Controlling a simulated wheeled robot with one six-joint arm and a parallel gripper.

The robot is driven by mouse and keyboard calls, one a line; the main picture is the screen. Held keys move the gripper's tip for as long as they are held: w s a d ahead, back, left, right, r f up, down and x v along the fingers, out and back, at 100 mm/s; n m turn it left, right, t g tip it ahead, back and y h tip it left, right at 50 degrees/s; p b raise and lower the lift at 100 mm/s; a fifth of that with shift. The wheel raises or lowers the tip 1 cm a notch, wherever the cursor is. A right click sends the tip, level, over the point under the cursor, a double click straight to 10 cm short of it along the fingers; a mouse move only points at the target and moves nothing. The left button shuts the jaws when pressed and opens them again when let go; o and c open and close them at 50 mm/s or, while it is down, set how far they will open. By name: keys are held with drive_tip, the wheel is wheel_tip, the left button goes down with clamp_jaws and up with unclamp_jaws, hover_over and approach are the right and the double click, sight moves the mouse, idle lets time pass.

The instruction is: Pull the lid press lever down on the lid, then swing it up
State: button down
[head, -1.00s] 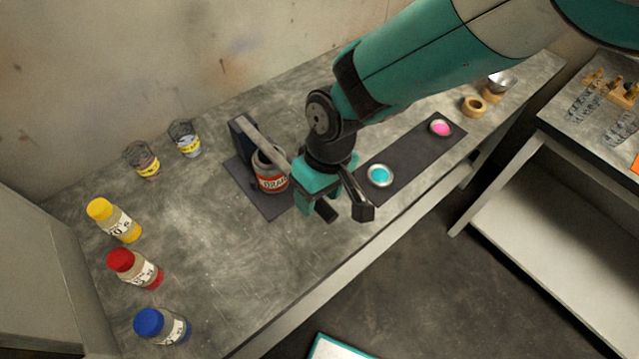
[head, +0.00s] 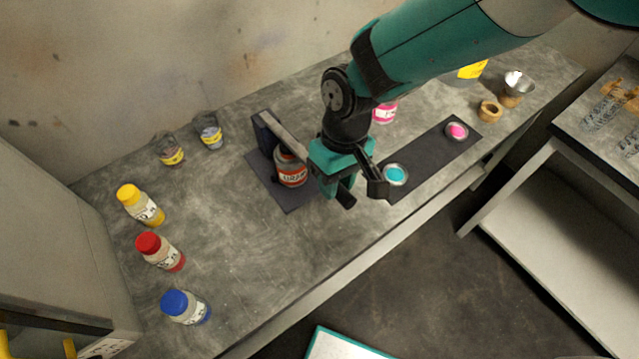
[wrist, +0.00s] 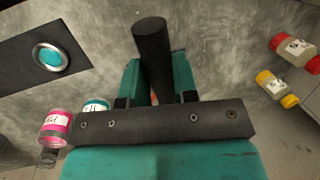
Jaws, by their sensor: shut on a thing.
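The lid press stands on a dark base plate (head: 300,203), with a dark upright post (head: 262,133) at its back. Its grey lever (head: 287,131) reaches from the post over a can with an orange-red label (head: 292,178), and its near end goes behind my gripper. The can's top is mostly covered by the lever, so I cannot tell how the lid sits. My gripper (head: 362,190) is to the right of the can, above the bench. In the wrist view a dark round handle (wrist: 153,50) stands between the teal fingers of my gripper (wrist: 155,95), which is shut on it.
A pink can (head: 385,112) is behind my arm.

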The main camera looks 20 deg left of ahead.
drive_tip(key=shift+a+r, duration=0.1)
drive_tip(key=shift+r, duration=0.1)
drive_tip(key=c, duration=0.9)
unclamp_jaws()
drive_tip(key=b+v, duration=0.4)
drive_tip(key=v, duration=1.3)
drive_tip(key=shift+w+r, duration=0.15)
drive_tip(key=shift+w, duration=0.05)
